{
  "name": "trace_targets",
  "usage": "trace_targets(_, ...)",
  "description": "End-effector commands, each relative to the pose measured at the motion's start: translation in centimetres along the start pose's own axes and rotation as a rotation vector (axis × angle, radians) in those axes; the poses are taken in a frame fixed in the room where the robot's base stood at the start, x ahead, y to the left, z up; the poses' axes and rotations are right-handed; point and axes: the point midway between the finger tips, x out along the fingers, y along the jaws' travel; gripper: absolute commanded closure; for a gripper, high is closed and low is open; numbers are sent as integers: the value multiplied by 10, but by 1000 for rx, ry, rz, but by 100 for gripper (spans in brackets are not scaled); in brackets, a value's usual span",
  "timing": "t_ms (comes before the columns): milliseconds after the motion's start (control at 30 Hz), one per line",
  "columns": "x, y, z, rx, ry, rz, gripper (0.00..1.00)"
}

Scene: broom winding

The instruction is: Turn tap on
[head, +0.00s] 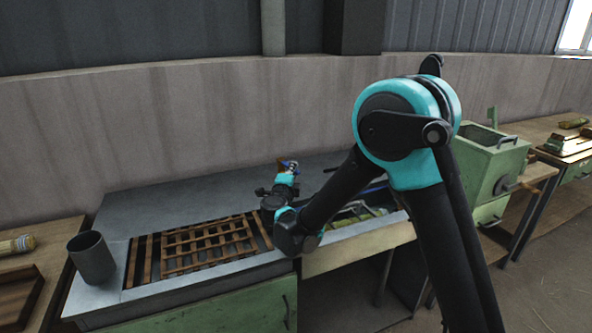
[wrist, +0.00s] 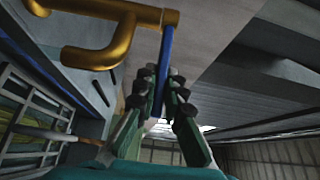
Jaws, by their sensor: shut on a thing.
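The brass tap (wrist: 125,25) shows at the upper left of the wrist view, with its curved spout pointing left. A long blue tap handle (wrist: 166,55) hangs down from the right end of its body. My gripper (wrist: 163,84) has its fingers on either side of the handle's lower part and is shut on it. In the head view, my gripper (head: 287,173) is over the back of the grey counter. The fingers and my arm hide most of the tap in that view.
A brown slatted rack (head: 205,245) lies in the grey counter (head: 160,215). A dark grey cup (head: 91,258) stands at its left end. A green metal box (head: 488,160) stands to the right. A wall runs close behind the counter.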

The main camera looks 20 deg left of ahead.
Motion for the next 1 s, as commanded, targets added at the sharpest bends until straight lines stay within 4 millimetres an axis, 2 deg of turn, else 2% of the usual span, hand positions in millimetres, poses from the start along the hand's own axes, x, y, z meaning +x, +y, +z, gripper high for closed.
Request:
trace_targets(567,-1,0,1,1,35,1,100)
trace_targets(600,-1,0,1,1,35,1,87)
trace_targets(733,-1,0,1,1,34,1,71)
trace_targets(1000,-1,0,1,0,33,1,69)
